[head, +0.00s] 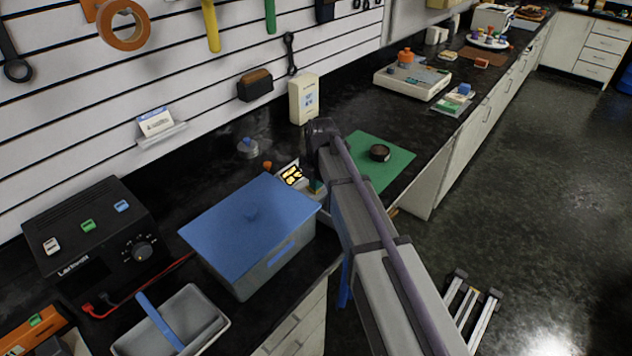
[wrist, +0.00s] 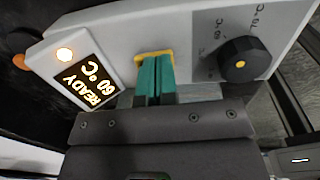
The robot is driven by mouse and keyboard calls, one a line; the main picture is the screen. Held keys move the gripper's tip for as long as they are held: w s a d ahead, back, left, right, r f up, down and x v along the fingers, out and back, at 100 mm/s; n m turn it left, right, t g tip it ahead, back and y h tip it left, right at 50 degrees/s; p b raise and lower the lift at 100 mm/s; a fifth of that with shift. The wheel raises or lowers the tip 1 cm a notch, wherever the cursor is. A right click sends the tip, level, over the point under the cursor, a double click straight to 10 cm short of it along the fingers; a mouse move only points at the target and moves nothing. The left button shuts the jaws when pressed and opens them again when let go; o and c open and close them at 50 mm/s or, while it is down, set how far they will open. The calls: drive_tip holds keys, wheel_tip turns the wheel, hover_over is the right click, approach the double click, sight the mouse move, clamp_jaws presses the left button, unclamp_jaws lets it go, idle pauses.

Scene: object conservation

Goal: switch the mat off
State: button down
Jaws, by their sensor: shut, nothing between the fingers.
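The mat's pale control box is close up in the wrist view (wrist: 205,35). Its lit display (wrist: 88,80) reads READY 60 °C, and an orange lamp (wrist: 65,54) glows beside it. A black knob (wrist: 240,60) with an orange dot sits on the right among temperature marks. My gripper (wrist: 155,70) is shut and empty, its teal fingertips at a yellow-edged part (wrist: 153,54) of the box. The fingers hide most of that part, and I cannot tell whether they touch it. In the head view the display (head: 291,174) shows beside my arm. A green mat (head: 397,172) bears a dark round object (head: 379,153).
A blue-lidded bin (head: 250,215) stands just left of my arm. A black power supply (head: 90,235) is at the left. A scale (head: 412,80) stands farther along the bench.

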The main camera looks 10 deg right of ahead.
wheel_tip(320, 180, up, 14)
drive_tip(key=s+d+p, duration=0.1)
drive_tip(key=p, duration=1.2)
drive_tip(key=shift+s+p, duration=0.15)
drive_tip(key=shift+p, duration=0.25)
drive_tip(key=shift+w+a, duration=0.45)
drive_tip(key=shift+w, duration=0.15)
drive_tip(key=f+b, duration=0.4)
drive_tip(key=w+f+b, duration=0.1)
drive_tip(key=f+b, duration=0.4)
drive_tip(key=a+f+b, duration=0.1)
drive_tip(key=f+b, duration=0.4)
drive_tip(key=shift+w, duration=0.15)
drive_tip(key=shift+r, duration=0.1)
